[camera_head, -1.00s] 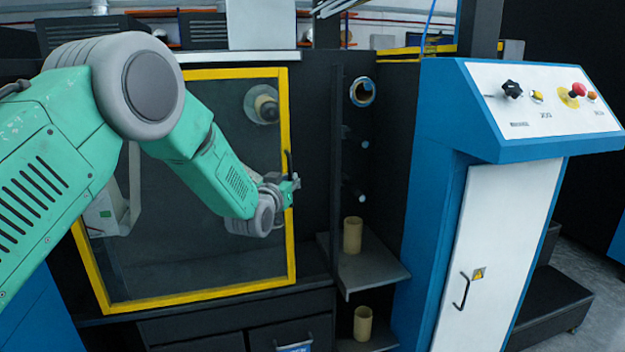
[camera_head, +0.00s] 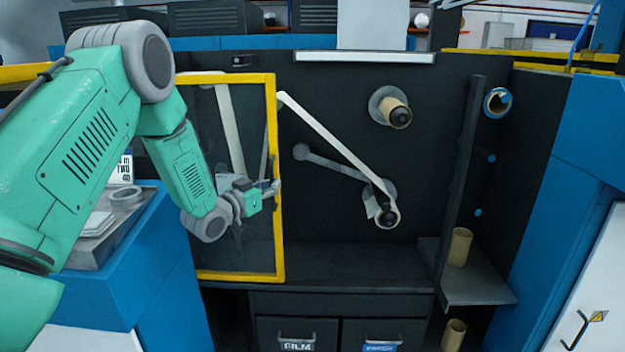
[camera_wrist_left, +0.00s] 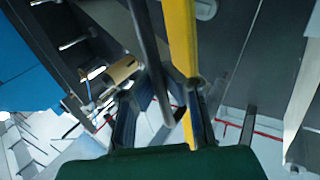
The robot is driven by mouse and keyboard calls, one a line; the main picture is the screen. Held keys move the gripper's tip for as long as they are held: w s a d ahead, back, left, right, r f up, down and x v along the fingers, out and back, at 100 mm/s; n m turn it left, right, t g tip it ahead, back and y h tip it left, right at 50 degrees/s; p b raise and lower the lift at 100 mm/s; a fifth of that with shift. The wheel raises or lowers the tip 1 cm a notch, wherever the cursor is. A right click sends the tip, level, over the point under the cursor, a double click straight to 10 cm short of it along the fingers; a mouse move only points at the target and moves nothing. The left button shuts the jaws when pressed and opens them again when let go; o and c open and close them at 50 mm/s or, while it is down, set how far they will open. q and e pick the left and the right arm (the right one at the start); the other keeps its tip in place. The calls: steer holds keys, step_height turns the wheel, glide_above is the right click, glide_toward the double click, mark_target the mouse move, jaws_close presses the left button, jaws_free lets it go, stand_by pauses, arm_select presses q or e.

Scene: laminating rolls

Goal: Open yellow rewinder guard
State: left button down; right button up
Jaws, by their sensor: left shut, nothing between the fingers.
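The yellow-framed rewinder guard (camera_head: 278,235) stands part open in the head view, swung out toward the left, its clear panel in front of the bay's left side. My left gripper (camera_head: 272,190) is at the guard's free right edge, by the dark handle (camera_head: 270,164). In the left wrist view, the gripper fingers (camera_wrist_left: 160,95) lie close to the dark handle bar (camera_wrist_left: 145,40) and the yellow frame (camera_wrist_left: 180,45). The jaws are shut with nothing held between them; whether they touch the handle is unclear. My right gripper is not in view.
The exposed bay holds a roller arm (camera_head: 335,135) and a core on a spindle (camera_head: 395,112). A shelf with a cardboard core (camera_head: 460,246) is at the right. A blue cabinet (camera_head: 150,255) stands at the left, below my arm.

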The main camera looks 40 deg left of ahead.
mark_target(261, 178)
arm_select(q)
steer(key=s+a, duration=0.1)
steer(key=a, duration=0.1)
steer(key=s+a+p, duration=0.1)
steer(key=s+a, duration=0.2)
steer(key=a, duration=0.1)
steer(key=shift+s+f, duration=0.2)
steer(key=shift+f, duration=0.1)
steer(key=c, duration=1.6)
jaws_free()
steer(key=shift+r, duration=0.1)
steer(key=shift+d+r, duration=0.15)
steer(key=s, duration=1.2)
steer(key=shift+w, duration=0.1)
